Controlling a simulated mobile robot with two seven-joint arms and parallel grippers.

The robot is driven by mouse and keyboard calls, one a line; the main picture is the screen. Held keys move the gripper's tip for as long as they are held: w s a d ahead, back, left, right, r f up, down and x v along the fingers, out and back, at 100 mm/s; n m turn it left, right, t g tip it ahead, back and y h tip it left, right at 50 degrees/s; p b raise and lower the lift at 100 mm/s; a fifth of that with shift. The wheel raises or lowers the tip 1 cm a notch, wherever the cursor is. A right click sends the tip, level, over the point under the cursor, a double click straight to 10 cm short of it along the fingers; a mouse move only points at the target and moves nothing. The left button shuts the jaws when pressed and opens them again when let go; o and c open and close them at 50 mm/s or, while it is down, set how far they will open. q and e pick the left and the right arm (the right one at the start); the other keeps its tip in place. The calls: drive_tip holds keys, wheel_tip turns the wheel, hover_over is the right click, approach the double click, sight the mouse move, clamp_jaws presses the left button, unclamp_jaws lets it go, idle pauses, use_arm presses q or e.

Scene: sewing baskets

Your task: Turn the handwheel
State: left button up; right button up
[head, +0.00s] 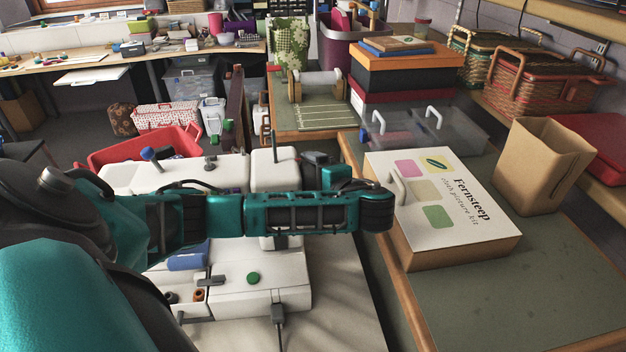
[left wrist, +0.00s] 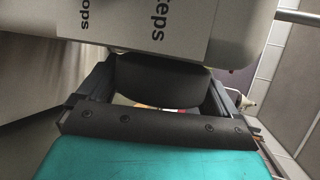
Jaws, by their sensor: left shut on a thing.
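The white sewing machine (head: 272,168) stands in the middle of the head view, partly hidden behind my left arm. Its side with black lettering shows at the top of the left wrist view (left wrist: 150,20). The black rounded handwheel (left wrist: 160,82) sticks out from that side. My left gripper (left wrist: 158,92) has one finger on each side of the handwheel and is shut on it. In the head view the gripper (head: 322,163) is at the machine's right end, and the handwheel cannot be made out clearly there. My right gripper is in neither view.
A white-topped box (head: 460,225) lies on the green-topped table just right of my wrist. A paper bag (head: 543,165) and clear containers (head: 425,130) stand behind it. A red basket (head: 140,148) is behind the machine. The table's front right (head: 500,310) is bare.

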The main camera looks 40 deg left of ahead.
use_arm(q)
drive_tip(key=shift+f+t+y, duration=0.1)
drive_tip(key=shift+t+y, duration=0.2)
drive_tip(key=shift+y, duration=0.3)
drive_tip(key=shift+f+n+t+y+b, duration=0.1)
drive_tip(key=shift+n+t+y+b, duration=0.3)
drive_tip(key=shift+n+y+b, duration=0.55)
drive_tip(key=n+y+b, duration=0.1)
drive_tip(key=y+b, duration=0.1)
drive_tip(key=y, duration=0.1)
drive_tip(key=n+y+b, duration=0.1)
drive_tip(key=y+b, duration=0.2)
drive_tip(key=shift+n, duration=0.25)
drive_tip(key=shift+r+b, duration=0.2)
drive_tip(key=shift+b, duration=0.4)
drive_tip(key=shift+n+y, duration=0.25)
drive_tip(key=shift+n, duration=0.05)
drive_tip(key=shift+r+y+b, duration=0.15)
drive_tip(key=shift+y+b, duration=0.15)
drive_tip(key=shift+b, duration=0.25)
drive_tip(key=shift+r+n, duration=0.1)
drive_tip(key=shift+n, duration=0.2)
drive_tip(key=o, duration=0.7)
